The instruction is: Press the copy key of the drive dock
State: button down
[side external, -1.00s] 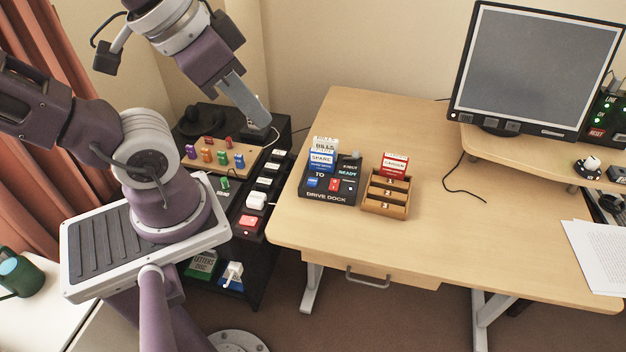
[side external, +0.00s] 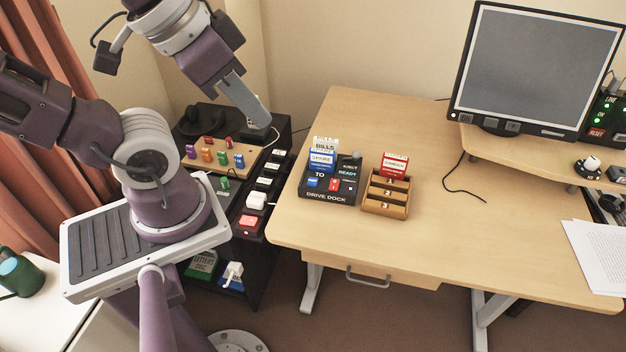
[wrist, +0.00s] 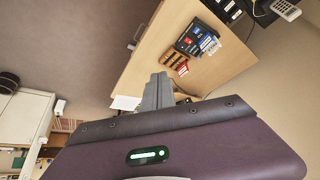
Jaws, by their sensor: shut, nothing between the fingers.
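The drive dock (side external: 327,197) is a dark box on the left part of the desk, with "DRIVE DOCK" on its front edge. White-and-blue drives labelled BILLS and SPARE (side external: 321,159) stand in its back. Small blue and red keys show on its front face; I cannot read which is the copy key. The dock also shows in the wrist view (wrist: 187,43), small and turned. My gripper (side external: 258,128) is shut and empty, in the air left of the dock and near the dark shelf; its fingers also show in the wrist view (wrist: 158,82).
A wooden rack (side external: 386,194) with a red-and-white drive stands right of the dock. The dark shelf (side external: 275,225) left of the desk holds a pegboard (side external: 216,157) and several switches. A monitor (side external: 535,70) stands at the back right. The desk's middle is clear.

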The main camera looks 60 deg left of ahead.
dwell(0.5)
jog(key=n+t+h, duration=0.2)
jog(key=h, duration=0.3)
send_over(309, 180)
notch_tip(309, 180, down, 25)
jog(key=shift+s+f, duration=0.1)
jog(key=shift+f, duration=0.1)
jog(key=shift+f, duration=4.4)
